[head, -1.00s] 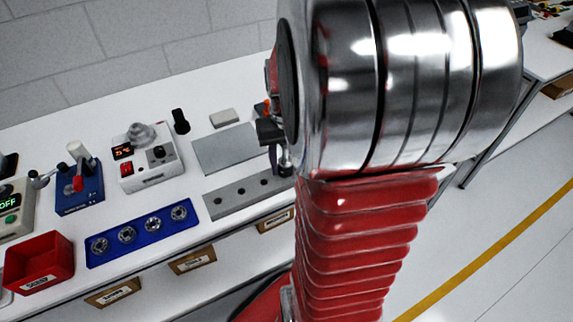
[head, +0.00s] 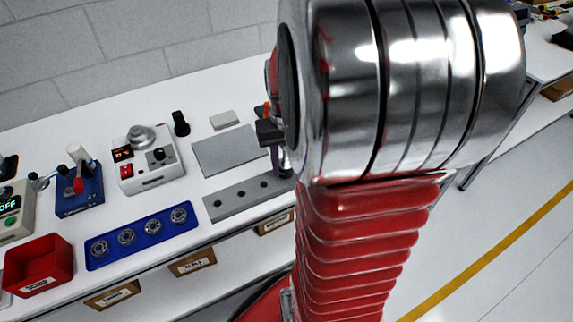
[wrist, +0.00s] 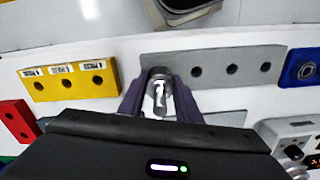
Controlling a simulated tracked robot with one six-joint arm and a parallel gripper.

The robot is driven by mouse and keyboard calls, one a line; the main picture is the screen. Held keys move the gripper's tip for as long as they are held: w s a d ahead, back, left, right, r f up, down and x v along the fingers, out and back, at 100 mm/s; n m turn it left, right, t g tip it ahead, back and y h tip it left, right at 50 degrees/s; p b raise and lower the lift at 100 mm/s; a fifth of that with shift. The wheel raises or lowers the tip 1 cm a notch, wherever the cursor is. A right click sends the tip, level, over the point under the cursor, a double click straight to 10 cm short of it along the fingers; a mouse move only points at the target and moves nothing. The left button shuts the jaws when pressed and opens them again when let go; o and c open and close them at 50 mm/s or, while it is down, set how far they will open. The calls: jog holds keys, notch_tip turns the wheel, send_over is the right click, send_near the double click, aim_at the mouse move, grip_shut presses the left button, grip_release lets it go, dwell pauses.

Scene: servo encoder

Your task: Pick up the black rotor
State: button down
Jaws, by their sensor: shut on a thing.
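The rotor (wrist: 160,92), a dark, shiny upright cylinder with a bright reflection, is between my gripper's fingers in the wrist view. My gripper (wrist: 158,96) is shut on it. The rotor is at one end of the grey block with holes (wrist: 213,68); whether its foot is still in a hole I cannot tell. In the head view my gripper (head: 280,160) is over the right end of the grey block (head: 227,202), partly hidden by my arm, and the rotor barely shows there.
A flat grey plate (head: 228,150) lies behind the block. A black upright piece (head: 180,123), a grey tester (head: 150,172), a blue tray with ring parts (head: 143,246) and a red bin (head: 40,262) stand to the left. A yellow block (wrist: 70,82) is beside the grey block.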

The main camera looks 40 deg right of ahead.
notch_tip(320, 180, up, 10)
jog(key=shift+f, duration=0.15)
dwell(0.3)
dwell(0.5)
